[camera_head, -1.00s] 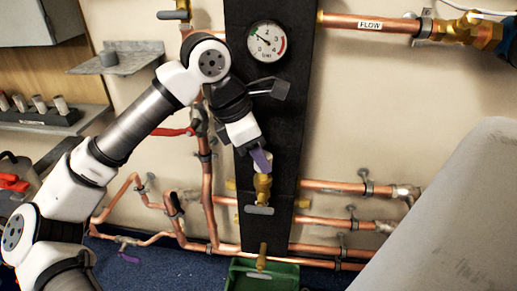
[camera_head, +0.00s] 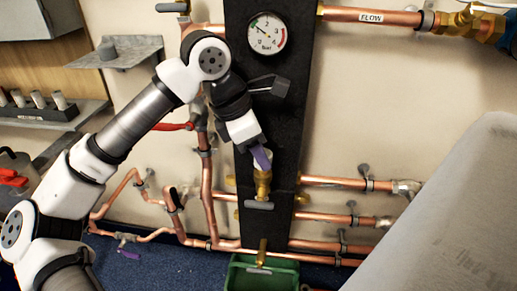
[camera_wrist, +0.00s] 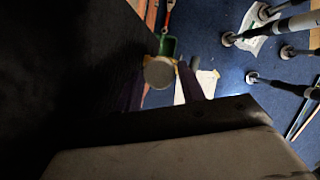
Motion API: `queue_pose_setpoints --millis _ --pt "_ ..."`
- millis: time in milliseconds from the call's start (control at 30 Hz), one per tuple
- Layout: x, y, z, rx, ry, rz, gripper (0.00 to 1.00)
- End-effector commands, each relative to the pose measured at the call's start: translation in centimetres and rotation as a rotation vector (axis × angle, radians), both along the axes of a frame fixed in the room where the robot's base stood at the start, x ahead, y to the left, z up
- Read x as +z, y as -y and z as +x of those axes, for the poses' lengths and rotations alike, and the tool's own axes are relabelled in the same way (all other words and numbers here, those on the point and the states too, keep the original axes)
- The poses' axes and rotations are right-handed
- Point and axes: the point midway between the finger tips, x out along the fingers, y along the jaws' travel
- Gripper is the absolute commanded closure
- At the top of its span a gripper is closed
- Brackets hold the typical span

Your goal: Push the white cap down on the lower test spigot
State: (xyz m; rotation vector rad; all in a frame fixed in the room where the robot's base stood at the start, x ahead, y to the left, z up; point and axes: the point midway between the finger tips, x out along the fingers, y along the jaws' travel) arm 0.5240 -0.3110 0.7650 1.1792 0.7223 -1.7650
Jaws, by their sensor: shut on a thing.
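My gripper (camera_head: 263,158) has purple fingers and is shut on the white cap (camera_wrist: 159,71), which shows as a pale round disc between the fingers in the wrist view. In the head view a small pale part of the cap (camera_head: 264,170) shows below the fingers. It is at the top of the brass spigot (camera_head: 262,186) on the black panel (camera_head: 290,110). This spigot has a grey lever across its lower part. The cap looks in contact with the spigot top, but I cannot tell how far down it sits.
A round pressure gauge (camera_head: 267,33) is higher on the panel. Another brass tap (camera_head: 262,252) is below, over a green bin (camera_head: 282,281). Copper pipes (camera_head: 330,182) run on both sides. A large grey surface (camera_head: 450,215) fills the lower right.

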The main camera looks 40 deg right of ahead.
Motion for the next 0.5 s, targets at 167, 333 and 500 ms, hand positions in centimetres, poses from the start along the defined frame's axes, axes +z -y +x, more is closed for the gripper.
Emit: queue_pose_setpoints --millis 167,333,500 --pt "-0.2 0.0 0.0 0.0 0.0 0.0 0.82" --pt "-0.48 -0.01 0.0 0.0 0.0 0.0 0.82" --pt "-0.73 -0.01 0.0 0.0 0.0 0.0 0.82"
